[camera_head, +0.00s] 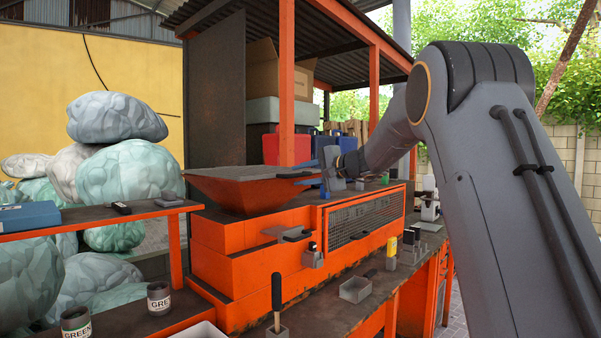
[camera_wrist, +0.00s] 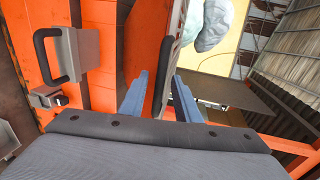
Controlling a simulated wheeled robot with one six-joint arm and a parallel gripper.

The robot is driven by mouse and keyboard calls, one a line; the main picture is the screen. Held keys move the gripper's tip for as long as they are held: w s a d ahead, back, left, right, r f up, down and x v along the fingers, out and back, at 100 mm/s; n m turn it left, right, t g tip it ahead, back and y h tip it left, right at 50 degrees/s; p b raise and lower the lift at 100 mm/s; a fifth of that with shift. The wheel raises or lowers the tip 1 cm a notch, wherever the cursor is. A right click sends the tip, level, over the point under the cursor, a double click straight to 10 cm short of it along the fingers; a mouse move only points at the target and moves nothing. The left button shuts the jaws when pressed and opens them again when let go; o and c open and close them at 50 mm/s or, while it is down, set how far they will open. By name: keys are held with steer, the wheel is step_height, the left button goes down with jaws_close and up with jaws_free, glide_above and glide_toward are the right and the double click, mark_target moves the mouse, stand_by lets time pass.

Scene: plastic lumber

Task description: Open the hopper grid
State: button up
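The orange hopper (camera_head: 245,194) stands on top of an orange machine, with a flat grey grid (camera_head: 238,172) lying level over its mouth. A black handle (camera_wrist: 163,72) sits at the grid's edge, on the side facing my gripper. My gripper (camera_head: 306,173) is at that edge of the hopper. In the wrist view its two blue fingers (camera_wrist: 160,98) are apart, one on each side of the handle. Gaps show between the handle and the fingers, so it is not clamped.
A grey plate with its own black handle (camera_wrist: 68,55) sticks out lower on the machine (camera_head: 215,240). An orange post (camera_head: 287,85) and a metal roof stand near my arm. A side shelf (camera_head: 100,215) and stuffed bags (camera_head: 128,170) are at the left.

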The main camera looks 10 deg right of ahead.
steer(key=shift+w+a+f, duration=0.1)
steer(key=shift+w+a, duration=0.1)
steer(key=shift+w, duration=0.1)
jaws_close()
